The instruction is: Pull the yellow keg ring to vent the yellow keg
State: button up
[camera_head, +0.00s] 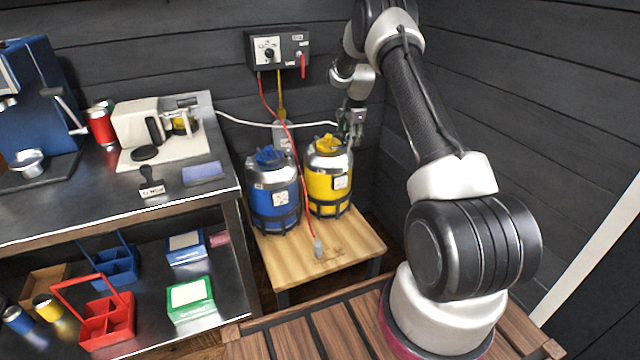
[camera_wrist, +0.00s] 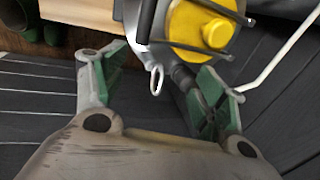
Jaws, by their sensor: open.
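The yellow keg (camera_head: 328,180) stands upright on a low wooden stand, with a yellow cap on its metal top. In the wrist view its yellow top (camera_wrist: 190,22) is at the upper middle. A small pale ring (camera_wrist: 156,79) hangs from the keg's metal top, and in that view it lies between my two green-padded fingers. My gripper (camera_head: 351,124) is open and empty, just right of and above the keg's top. Neither finger visibly touches the ring; the exact depth between them is hard to tell. The ring cannot be made out in the head view.
A blue keg (camera_head: 273,190) stands close left of the yellow one on the wooden stand (camera_head: 345,245). A red hose and a white hose (camera_head: 270,124) run near the kegs. A control box (camera_head: 278,48) hangs on the dark wall behind. A metal workbench (camera_head: 120,200) stands left.

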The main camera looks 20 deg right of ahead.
jog(key=shift+w+v, duration=0.2)
jog(key=shift+v, duration=0.7)
jog(key=shift+w+v, duration=0.25)
jog(key=shift+v, duration=0.65)
jog(key=shift+w+v, duration=0.2)
jog(key=shift+v, duration=0.65)
jog(key=shift+r, duration=0.2)
jog(key=shift+r, duration=0.1)
jog(key=s+a+r+n, duration=0.4)
jog(key=s+r, duration=0.6)
jog(key=r, duration=0.2)
jog(key=s+a+r+n, duration=0.4)
jog(key=s+r, duration=0.6)
jog(key=r, duration=0.2)
jog(key=s+a+r+n+t, duration=0.1)
jog(key=s+a+r+n, duration=0.1)
jog(key=s, duration=0.5)
jog(key=s+a+r+n, duration=0.2)
jog(key=s, duration=0.5)
jog(key=s+f+n, duration=0.2)
jog(key=s, duration=0.7)
jog(key=s+a+f+n, duration=0.1)
jog(key=s+f+n, duration=0.1)
jog(key=s, duration=0.7)
jog(key=shift+s+a+n, duration=0.2)
jog(key=shift+s+n, duration=0.1)
jog(key=shift+n, duration=0.5)
